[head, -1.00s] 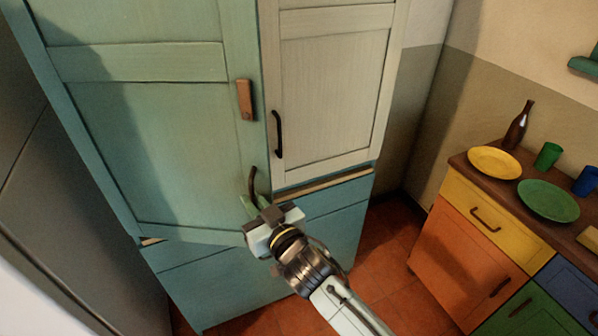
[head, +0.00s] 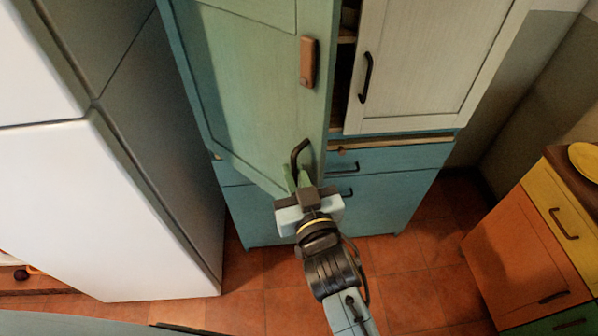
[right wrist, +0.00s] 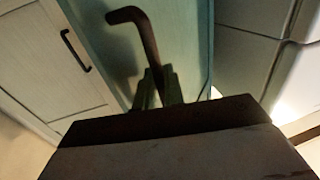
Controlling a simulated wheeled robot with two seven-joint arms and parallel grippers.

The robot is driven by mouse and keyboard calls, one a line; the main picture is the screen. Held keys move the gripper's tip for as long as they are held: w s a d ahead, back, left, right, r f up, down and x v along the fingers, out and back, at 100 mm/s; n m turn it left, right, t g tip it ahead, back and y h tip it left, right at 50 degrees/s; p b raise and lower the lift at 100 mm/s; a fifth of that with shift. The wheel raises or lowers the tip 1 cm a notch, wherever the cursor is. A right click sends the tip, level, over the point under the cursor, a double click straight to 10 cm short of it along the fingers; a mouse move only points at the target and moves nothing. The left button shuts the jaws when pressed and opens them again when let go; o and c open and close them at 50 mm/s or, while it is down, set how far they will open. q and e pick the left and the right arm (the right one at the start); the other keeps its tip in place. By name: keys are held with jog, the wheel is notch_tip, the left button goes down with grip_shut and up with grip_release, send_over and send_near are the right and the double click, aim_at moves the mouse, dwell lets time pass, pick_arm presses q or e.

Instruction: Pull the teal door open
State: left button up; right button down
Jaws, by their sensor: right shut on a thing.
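The teal door (head: 250,90) of the tall cabinet stands partly open in the head view, its right edge swung out toward me. A dark gap shows between it and the pale door. Its dark curved handle (head: 297,152) is low near the free edge. My right gripper (head: 303,183) is shut on this handle, its green fingers around the lower end. In the right wrist view the handle (right wrist: 146,40) rises out from between the fingers, with the teal door (right wrist: 180,40) behind it. My left gripper is not in view.
The pale door (head: 430,60) beside it looks shut. A brown block (head: 308,62) is on the teal door above the handle. A white fridge (head: 110,210) stands close on the left. An orange and yellow counter (head: 530,250) is at right. Tiled floor is free between.

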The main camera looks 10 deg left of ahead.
jog(key=c, duration=1.8)
grip_release()
jog(key=shift+a+r, duration=0.1)
jog(key=shift+o, duration=0.8)
jog(key=shift+w, duration=0.1)
jog(key=shift+s, duration=0.25)
jog(key=b+v, duration=0.1)
jog(key=v, duration=1.2)
jog(key=shift+b, duration=0.3)
jog(key=shift+c, duration=0.4)
